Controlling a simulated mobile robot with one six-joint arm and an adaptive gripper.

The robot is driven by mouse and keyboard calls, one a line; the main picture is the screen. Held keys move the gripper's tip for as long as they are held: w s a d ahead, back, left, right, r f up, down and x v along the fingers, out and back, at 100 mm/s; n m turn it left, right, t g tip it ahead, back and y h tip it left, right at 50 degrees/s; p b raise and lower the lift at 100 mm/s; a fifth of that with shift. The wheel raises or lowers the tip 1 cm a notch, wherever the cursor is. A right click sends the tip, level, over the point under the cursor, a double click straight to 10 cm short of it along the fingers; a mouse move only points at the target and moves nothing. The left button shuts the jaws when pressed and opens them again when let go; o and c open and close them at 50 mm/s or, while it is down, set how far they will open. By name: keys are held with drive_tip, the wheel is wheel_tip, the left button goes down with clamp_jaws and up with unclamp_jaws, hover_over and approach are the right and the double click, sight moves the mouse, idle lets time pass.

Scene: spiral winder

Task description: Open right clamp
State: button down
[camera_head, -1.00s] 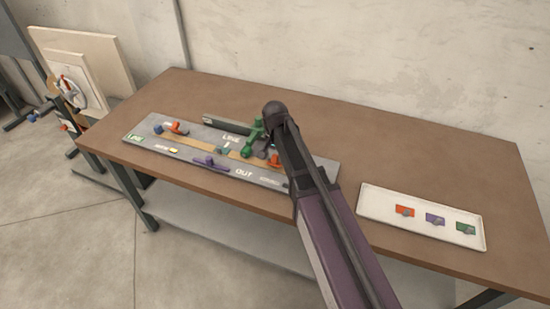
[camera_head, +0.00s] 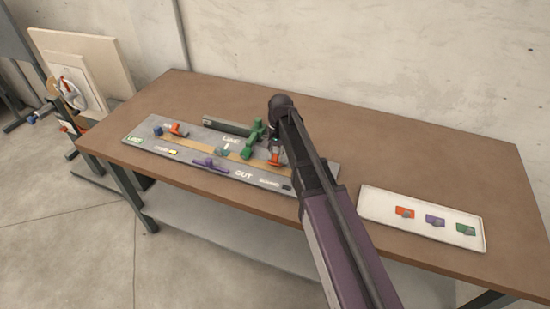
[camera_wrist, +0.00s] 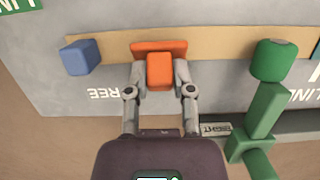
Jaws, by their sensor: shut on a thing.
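The right clamp is an orange piece (camera_head: 275,160) at the right part of the grey board (camera_head: 200,150). In the wrist view it shows as an orange bar (camera_wrist: 150,46) with an orange block (camera_wrist: 160,72) standing in front of it. My gripper (camera_wrist: 160,75) has one finger on each side of this block and is shut on it. In the head view my gripper (camera_head: 276,148) is at the clamp, partly hidden by my arm. The left clamp (camera_head: 178,130), also orange, sits at the board's far left end.
A green lever (camera_wrist: 262,110) stands close to the right of my gripper in the wrist view. A blue block (camera_wrist: 80,57) is to the left. A purple handle (camera_head: 210,164) lies on the board's front. A white tray (camera_head: 375,210) with coloured pieces stands at right.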

drive_tip(key=shift+w+d+f+g+y+b, duration=0.15)
drive_tip(key=shift+w+g+y+b, duration=0.35)
drive_tip(key=shift+g, duration=0.5)
drive_tip(key=shift+c, duration=2.4)
unclamp_jaws()
drive_tip(key=shift+s+r, duration=0.1)
drive_tip(key=shift+r, duration=0.1)
